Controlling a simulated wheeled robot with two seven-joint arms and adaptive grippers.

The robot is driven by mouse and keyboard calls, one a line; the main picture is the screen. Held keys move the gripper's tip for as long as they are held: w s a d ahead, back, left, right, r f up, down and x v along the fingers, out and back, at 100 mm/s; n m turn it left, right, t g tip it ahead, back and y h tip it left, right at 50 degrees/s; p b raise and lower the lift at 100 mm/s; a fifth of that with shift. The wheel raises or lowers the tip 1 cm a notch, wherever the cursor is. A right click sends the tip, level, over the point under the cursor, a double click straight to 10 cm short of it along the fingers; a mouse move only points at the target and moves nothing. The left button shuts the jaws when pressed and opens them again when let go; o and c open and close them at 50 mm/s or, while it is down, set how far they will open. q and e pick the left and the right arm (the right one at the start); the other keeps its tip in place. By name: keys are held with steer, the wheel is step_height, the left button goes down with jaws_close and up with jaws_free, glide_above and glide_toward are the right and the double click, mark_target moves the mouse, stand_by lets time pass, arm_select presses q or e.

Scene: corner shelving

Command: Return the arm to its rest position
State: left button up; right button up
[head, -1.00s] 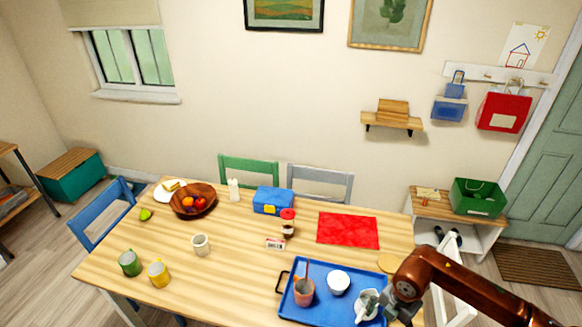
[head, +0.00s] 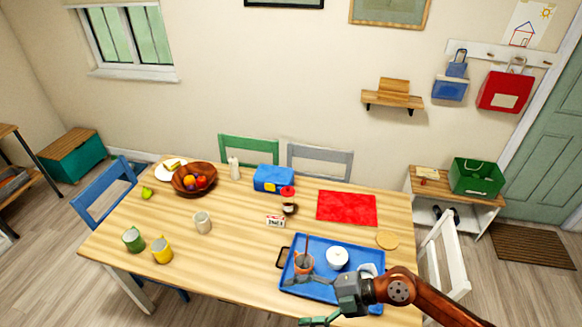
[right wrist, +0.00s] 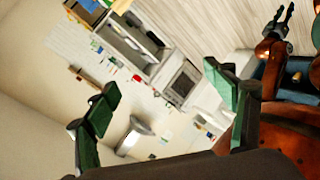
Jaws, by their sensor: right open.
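My right arm comes in from the lower right in the head view. Its right gripper (head: 312,302) is open and empty over the front edge of the table and the near edge of the blue tray (head: 325,243). In the right wrist view its green fingers (right wrist: 165,112) are wide apart with nothing between them. My left gripper (right wrist: 284,16) shows small at the top right of the right wrist view, its dark fingers apart and empty. It is outside the head view.
The tray holds a reddish cup (head: 304,263), a white bowl (head: 337,258) and a white vessel (head: 369,272) partly hidden by my arm. A red mat (head: 346,207) and blue box (head: 273,179) lie farther back. A white chair (head: 447,255) stands right of the wooden table (head: 232,262).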

steer(key=w+d+r+m+t+y, duration=0.1)
steer(key=w+r+m+t+y, duration=0.3)
steer(key=r, duration=0.3)
steer(key=w+d+r+m+t+y, duration=0.1)
steer(key=w+r+m+t, duration=0.2)
steer(key=r+t, duration=0.4)
steer(key=w+d+r+m+t+h, duration=0.1)
steer(key=w+d+m+t+h, duration=0.5)
steer(key=d+m, duration=0.35)
steer(key=d+f+m+h, duration=0.8)
steer(key=d+f+h, duration=0.3)
steer(key=d, duration=0.4)
steer(key=s+d+f+m+g+h, duration=0.35)
steer(key=d+f, duration=0.25)
steer(key=f, duration=0.4)
steer(key=s+f+g+y, duration=0.1)
steer(key=s+f+g, duration=0.4)
steer(key=s+f, duration=0.55)
steer(key=s+f+g+y, duration=0.1)
steer(key=s+f+g, duration=0.6)
steer(key=s, duration=0.6)
step_height(320, 180, down, 29)
steer(key=s, duration=0.2)
steer(key=s+f+g, duration=0.1)
steer(key=s+f, duration=1.7)
steer(key=shift+s+a+f+n+y, duration=0.3)
steer(key=shift+a+f+n+y, duration=0.05)
steer(key=shift+a+f+n, duration=0.05)
